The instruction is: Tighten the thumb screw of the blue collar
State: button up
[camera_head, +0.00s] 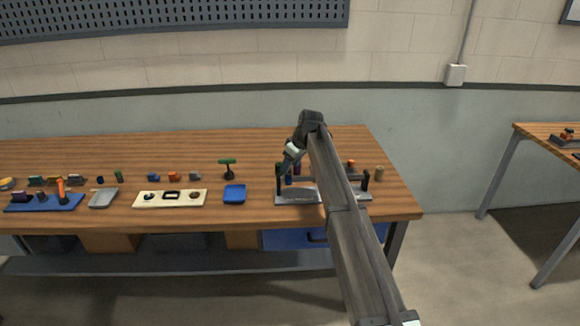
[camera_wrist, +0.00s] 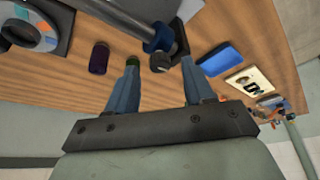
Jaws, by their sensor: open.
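The blue collar (camera_wrist: 161,38) sits on a grey shaft in the wrist view. A dark ridged knob, seemingly its thumb screw (camera_wrist: 159,62), sticks out of it toward my gripper (camera_wrist: 160,66). My gripper is open, with one finger on each side of the knob and gaps visible between. I cannot tell how deep the knob lies between the fingertips. In the head view my gripper (camera_head: 288,166) is over the left end of the roller stand (camera_head: 297,198). My arm hides much of the stand there.
A blue tray (camera_head: 234,194) and a cream panel (camera_head: 170,199) lie left of the stand. A green-topped T-shaped tool (camera_head: 228,168) stands behind the tray. A dark cylinder (camera_wrist: 98,57) stands near my left finger in the wrist view. The bench's back strip is mostly clear.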

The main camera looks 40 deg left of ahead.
jog(key=shift+a+f, duration=0.2)
jog(key=shift+f, duration=0.3)
jog(key=shift+c, duration=0.2)
grip_shut()
